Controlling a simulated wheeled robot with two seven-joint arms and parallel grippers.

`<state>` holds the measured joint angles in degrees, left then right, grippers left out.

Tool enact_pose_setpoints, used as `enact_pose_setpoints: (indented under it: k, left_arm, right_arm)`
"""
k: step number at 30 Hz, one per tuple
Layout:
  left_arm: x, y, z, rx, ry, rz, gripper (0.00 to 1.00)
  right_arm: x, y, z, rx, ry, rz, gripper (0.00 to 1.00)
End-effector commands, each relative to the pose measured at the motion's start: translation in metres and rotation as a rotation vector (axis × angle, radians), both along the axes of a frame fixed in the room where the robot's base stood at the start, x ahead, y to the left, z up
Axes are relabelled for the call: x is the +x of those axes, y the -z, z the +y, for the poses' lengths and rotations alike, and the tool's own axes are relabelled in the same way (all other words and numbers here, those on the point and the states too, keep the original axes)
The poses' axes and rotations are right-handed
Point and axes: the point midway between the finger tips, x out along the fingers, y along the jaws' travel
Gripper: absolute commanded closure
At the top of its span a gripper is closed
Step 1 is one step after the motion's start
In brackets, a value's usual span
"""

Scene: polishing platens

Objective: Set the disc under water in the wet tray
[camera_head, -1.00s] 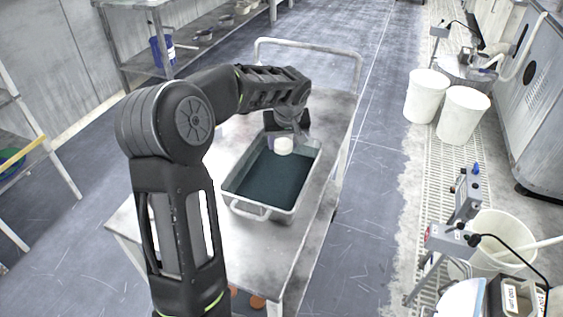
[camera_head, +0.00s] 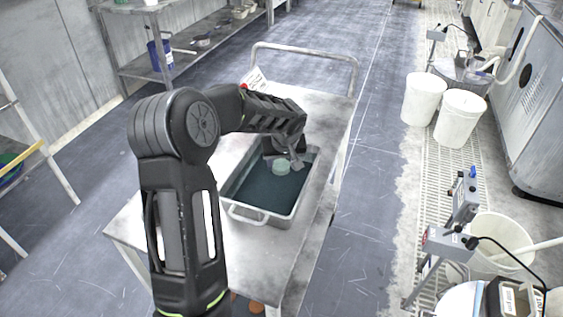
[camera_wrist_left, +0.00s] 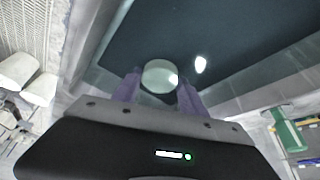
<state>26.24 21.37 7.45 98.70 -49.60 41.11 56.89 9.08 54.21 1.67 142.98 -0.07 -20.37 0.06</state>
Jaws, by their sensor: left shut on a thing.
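The wet tray (camera_head: 298,193) is a grey rectangular tub with handles, filled with dark water, on a metal cart. The disc (camera_head: 281,167) is a small pale round piece near the tray's far end, tinted green as if under the water surface. In the left wrist view the disc (camera_wrist_left: 160,76) sits between the two fingers. My left gripper (camera_head: 283,160) reaches down into the tray and is shut on the disc; its fingers also show in the wrist view (camera_wrist_left: 159,88). Whether the disc touches the tray bottom cannot be told. My right gripper is not in view.
White bins (camera_head: 461,118) and polishing machines stand on the right. A shelf (camera_head: 190,60) with a blue bucket (camera_head: 160,54) stands at back left.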

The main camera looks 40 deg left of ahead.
Motion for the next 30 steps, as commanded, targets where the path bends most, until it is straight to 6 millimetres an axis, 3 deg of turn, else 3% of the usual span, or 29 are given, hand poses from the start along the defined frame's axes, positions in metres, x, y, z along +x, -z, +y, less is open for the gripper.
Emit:
enact_pose_setpoints:
  k: [6,7,14,23,30]
  left_arm:
    - [0.0,0.004,0.0,0.0,-0.001,-0.001,0.95]
    - [0.0,0.003,0.0,0.0,-0.001,0.0,0.49]
    - [0.0,0.002,0.0,0.0,0.0,0.0,0.3]
    - [0.0,0.001,0.0,0.0,0.0,0.0,0.28]
    - [-0.004,-0.017,-0.004,0.003,0.0,-0.003,0.28]
  right_arm:
    - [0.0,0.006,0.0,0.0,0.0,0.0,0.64]
    - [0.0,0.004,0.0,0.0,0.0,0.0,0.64]
    - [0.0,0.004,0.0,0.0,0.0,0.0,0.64]
    - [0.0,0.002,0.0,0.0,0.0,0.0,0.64]
    - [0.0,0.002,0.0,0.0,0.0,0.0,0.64]
